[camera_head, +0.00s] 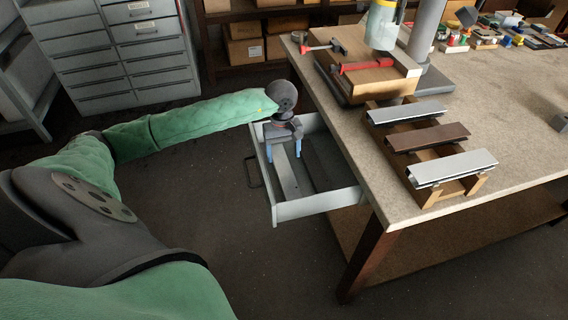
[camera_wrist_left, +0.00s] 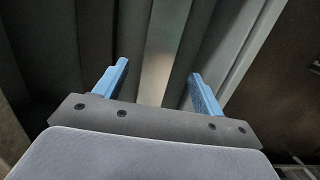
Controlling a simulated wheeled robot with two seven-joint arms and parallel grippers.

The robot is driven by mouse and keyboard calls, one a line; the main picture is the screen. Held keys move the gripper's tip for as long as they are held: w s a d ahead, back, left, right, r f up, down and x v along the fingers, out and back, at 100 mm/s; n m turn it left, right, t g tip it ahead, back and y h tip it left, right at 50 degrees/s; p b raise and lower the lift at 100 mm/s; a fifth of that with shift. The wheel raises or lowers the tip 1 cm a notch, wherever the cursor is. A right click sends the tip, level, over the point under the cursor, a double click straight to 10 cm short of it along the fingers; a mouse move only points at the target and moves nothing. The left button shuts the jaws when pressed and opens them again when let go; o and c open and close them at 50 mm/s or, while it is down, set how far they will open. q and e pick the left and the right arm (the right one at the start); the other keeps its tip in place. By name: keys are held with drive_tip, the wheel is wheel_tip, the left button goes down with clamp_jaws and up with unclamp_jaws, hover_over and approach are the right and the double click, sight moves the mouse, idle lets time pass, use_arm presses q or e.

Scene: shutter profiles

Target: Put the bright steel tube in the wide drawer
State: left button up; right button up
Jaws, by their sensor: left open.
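The wide drawer (camera_head: 320,203) is pulled out from under the workbench, its grey walls around an open inside. A long, pale metal piece (camera_head: 287,180), which looks like the bright steel tube, lies lengthwise in it. My left gripper (camera_head: 284,152) is above the drawer, pointing down, open and empty. In the left wrist view its blue fingers (camera_wrist_left: 158,83) stand apart, with a shiny metal strip (camera_wrist_left: 160,55) below and between them, not gripped. My right gripper is not in view.
On the workbench (camera_head: 520,200), a wooden rack (camera_head: 432,197) carries two silvery profiles (camera_head: 408,112) (camera_head: 452,167) and a brown one (camera_head: 428,136). A red-handled tool (camera_head: 367,65) lies on a wooden block behind. Grey drawer cabinets (camera_head: 110,45) stand at the back left.

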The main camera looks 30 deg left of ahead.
sight(283, 166)
use_arm(q)
wheel_tip(283, 166, up, 6)
drive_tip(key=b, duration=0.1)
drive_tip(key=shift+w+a, duration=0.2)
drive_tip(key=shift+a, duration=0.05)
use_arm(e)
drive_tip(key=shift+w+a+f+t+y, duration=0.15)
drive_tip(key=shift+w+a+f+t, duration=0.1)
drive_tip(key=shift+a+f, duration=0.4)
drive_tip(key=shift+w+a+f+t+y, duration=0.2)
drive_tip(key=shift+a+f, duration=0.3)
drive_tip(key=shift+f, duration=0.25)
use_arm(q)
drive_tip(key=shift+f, duration=0.15)
